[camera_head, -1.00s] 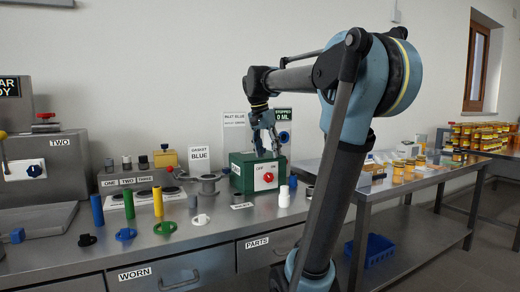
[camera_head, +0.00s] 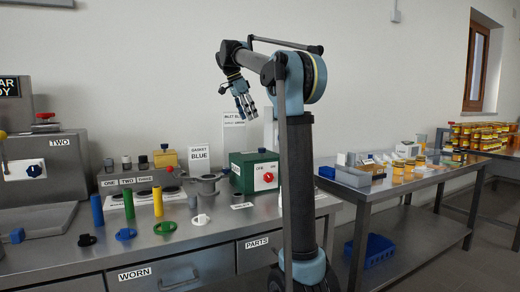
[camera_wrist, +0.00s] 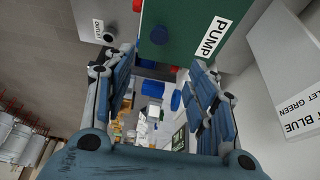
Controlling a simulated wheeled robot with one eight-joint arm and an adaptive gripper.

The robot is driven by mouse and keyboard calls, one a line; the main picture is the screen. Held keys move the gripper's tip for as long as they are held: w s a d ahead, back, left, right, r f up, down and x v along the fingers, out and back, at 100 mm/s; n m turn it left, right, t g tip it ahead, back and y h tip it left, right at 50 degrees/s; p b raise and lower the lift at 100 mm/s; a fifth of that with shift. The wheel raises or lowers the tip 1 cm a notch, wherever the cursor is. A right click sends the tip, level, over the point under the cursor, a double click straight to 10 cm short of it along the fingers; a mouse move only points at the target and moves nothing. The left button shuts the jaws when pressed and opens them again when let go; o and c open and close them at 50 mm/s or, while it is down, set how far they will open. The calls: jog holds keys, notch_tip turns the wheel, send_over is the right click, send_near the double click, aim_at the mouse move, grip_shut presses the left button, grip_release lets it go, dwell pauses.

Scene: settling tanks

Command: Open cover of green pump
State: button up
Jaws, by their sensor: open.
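The green pump (camera_head: 243,180) stands on the steel bench in the head view, a box with a red switch (camera_head: 268,177) on its front. Its top looks closed, with a small knob on it. In the wrist view, a green face of the pump (camera_wrist: 180,18) bears a PUMP label and a blue round knob (camera_wrist: 159,34). My gripper (camera_head: 247,112) is open and empty, in the air above and slightly left of the pump, pointing down. Its two fingers stand apart in the wrist view (camera_wrist: 162,95). My arm column hides the area right of the pump.
A grey flanged spool (camera_head: 207,187) and a GASKET BLUE sign (camera_head: 199,158) stand left of the pump. A second table (camera_head: 385,188) at right holds jars. The air around my gripper is clear.

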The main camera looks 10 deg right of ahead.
jog(key=x, duration=1.6)
jog(key=shift+d+f, duration=0.15)
jog(key=shift+f, duration=0.05)
grip_shut()
